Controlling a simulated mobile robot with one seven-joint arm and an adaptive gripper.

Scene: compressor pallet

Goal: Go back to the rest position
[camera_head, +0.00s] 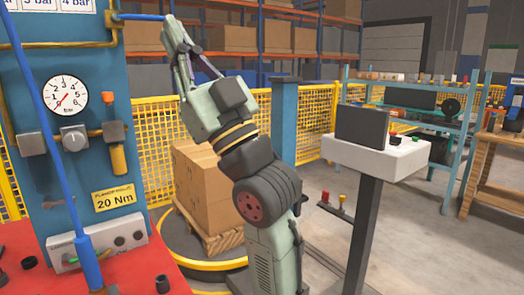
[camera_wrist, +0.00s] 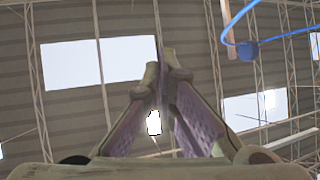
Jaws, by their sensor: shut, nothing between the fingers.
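My gripper (camera_head: 171,24) is raised at the upper left of the head view, in front of the shelving and beside the blue panel (camera_head: 108,188). Its fingers point up and their tips are together, with nothing between them. In the wrist view the fingertips (camera_wrist: 160,75) meet in the middle, against the ceiling. My arm rises from the bottom middle of the head view, bent and leaning left. No object is in the gripper.
A pressure gauge (camera_head: 66,97) and a blue hose (camera_head: 45,110) are on the left, above a red bench top (camera_head: 140,278). Boxes (camera_head: 205,185) on a pallet stand behind my arm. A pedestal console (camera_head: 375,155) and a teal shelf (camera_head: 465,125) stand right, with open floor between.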

